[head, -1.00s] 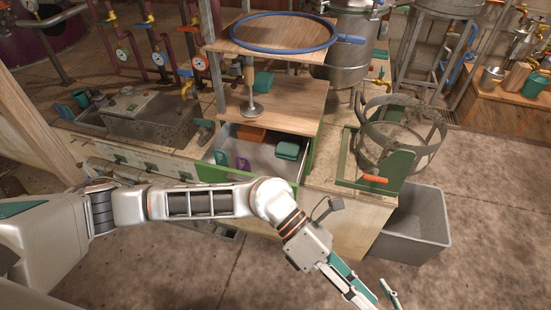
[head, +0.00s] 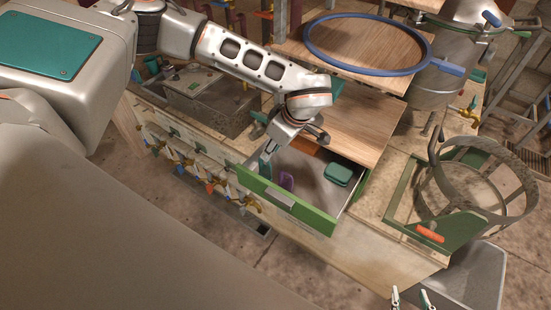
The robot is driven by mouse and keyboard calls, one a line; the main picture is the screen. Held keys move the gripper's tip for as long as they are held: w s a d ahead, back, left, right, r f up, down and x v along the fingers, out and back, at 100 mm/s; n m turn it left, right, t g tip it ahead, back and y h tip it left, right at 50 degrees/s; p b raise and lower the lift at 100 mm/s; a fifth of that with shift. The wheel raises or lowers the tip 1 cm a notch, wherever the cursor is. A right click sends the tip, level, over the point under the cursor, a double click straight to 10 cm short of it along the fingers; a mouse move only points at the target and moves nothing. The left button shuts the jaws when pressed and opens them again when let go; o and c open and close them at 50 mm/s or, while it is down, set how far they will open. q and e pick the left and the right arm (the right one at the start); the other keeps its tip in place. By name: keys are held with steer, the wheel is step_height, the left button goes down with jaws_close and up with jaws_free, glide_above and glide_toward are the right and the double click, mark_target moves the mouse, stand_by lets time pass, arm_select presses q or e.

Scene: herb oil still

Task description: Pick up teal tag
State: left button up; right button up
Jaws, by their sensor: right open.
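The open drawer (head: 290,203) has a green front and holds a purple tag (head: 287,181). My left gripper (head: 263,158) reaches down into the drawer's left end, left of the purple tag. A teal patch shows at its fingers; I cannot tell whether it is the teal tag or a finger pad. No teal tag shows clearly apart from the gripper. Whether the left fingers are open or shut is hidden. My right gripper (head: 412,298) is open and empty at the bottom edge, with only its fingertips in view.
A teal box (head: 338,174) and an orange thing (head: 305,149) also lie in the drawer. A blue hoop (head: 433,62) rests on the wooden shelf above. A metal basket (head: 475,180) stands at the right, above a grey bin (head: 475,275). Valves line the bench front.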

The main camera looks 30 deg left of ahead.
mark_target(265, 168)
arm_select(q)
steer(key=x, duration=0.2)
steer(key=shift+w+a+f, duration=0.15)
steer(key=shift+a+f, duration=0.1)
steer(key=x, duration=0.4)
steer(key=shift+f, duration=0.2)
steer(key=shift+a+f, duration=0.1)
steer(key=shift+f, duration=0.25)
arm_select(e)
steer(key=shift+s+a+f, duration=0.1)
steer(key=shift+s+f, duration=0.15)
steer(key=shift+s, duration=0.25)
arm_select(q)
jaws_close()
arm_select(e)
steer(key=shift+f+g, duration=0.1)
steer(key=shift+g, duration=0.2)
